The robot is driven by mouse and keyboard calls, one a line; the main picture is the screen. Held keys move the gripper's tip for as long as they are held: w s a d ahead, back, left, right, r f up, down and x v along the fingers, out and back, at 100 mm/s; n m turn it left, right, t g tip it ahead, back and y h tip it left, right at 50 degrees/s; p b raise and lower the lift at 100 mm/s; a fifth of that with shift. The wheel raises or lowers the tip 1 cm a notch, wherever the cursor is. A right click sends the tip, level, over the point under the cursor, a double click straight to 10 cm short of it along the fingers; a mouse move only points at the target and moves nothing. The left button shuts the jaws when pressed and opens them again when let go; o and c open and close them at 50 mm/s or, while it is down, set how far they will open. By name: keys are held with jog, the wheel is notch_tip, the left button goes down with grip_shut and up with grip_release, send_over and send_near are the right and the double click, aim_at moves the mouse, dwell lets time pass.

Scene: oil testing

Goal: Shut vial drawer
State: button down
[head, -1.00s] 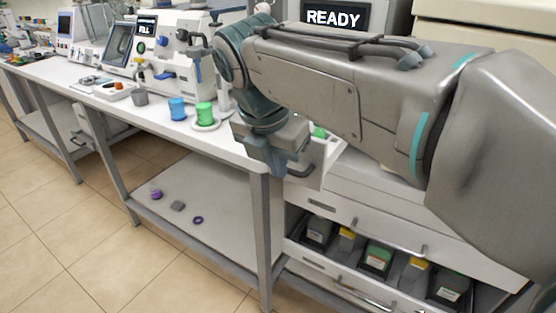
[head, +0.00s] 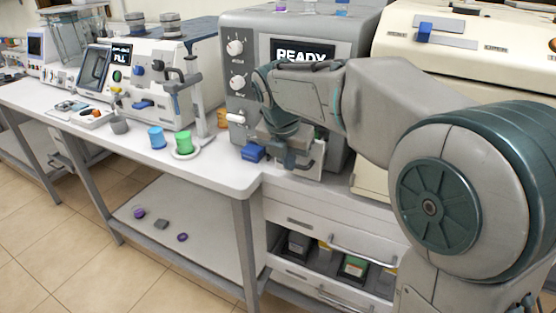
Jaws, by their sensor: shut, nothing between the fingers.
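My gripper (head: 287,162) is at the front of the grey READY machine, low by its base. Its fingers are shut with nothing visible between them. A small white drawer front (head: 314,161) stands upright just right of my gripper, at the machine's lower front. My gripper and arm hide part of it, and I cannot tell whether they touch. How far this drawer stands out is hard to tell, and no vials show clearly.
Floor is free at lower left.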

jog(key=shift+w+d+p, duration=0.35)
jog(key=shift+w+d, duration=0.05)
jog(key=shift+w, duration=0.45)
